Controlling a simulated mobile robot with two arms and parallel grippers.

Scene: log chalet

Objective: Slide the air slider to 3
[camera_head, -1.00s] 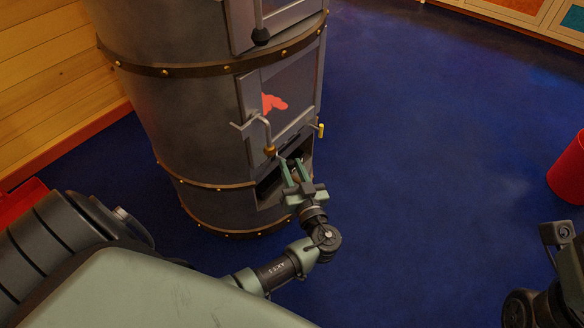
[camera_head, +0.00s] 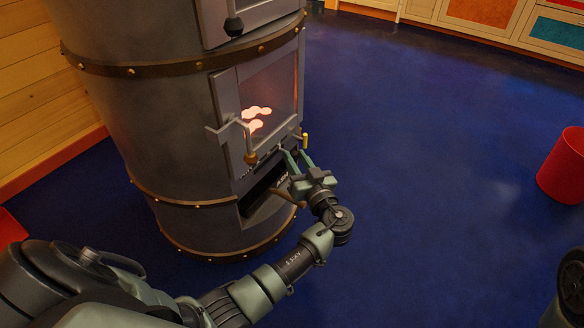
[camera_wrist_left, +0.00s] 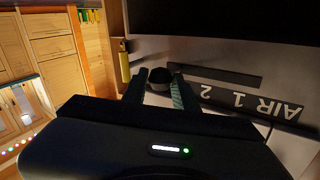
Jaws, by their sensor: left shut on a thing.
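The stove (camera_head: 150,130) is a grey riveted cylinder at the left of the head view. Its air slider knob (camera_wrist_left: 159,75) is a dark round piece in the left wrist view, in front of the front plate. The label strip (camera_wrist_left: 240,97) appears upside down there, with AIR, 1 and 2 readable; a 3 cannot be made out, and the fingers hide part of that area. My left gripper (camera_head: 297,160) is at the stove front below the glass door, shut on the knob. Its fingers also show in the wrist view (camera_wrist_left: 157,90). My right gripper is out of view.
The glass door (camera_head: 268,100) shows glowing flames and has a handle (camera_head: 249,157) hanging close to my left gripper. A dark opening (camera_head: 262,188) lies below. The blue floor (camera_head: 420,200) is clear up to a red bin (camera_head: 566,168).

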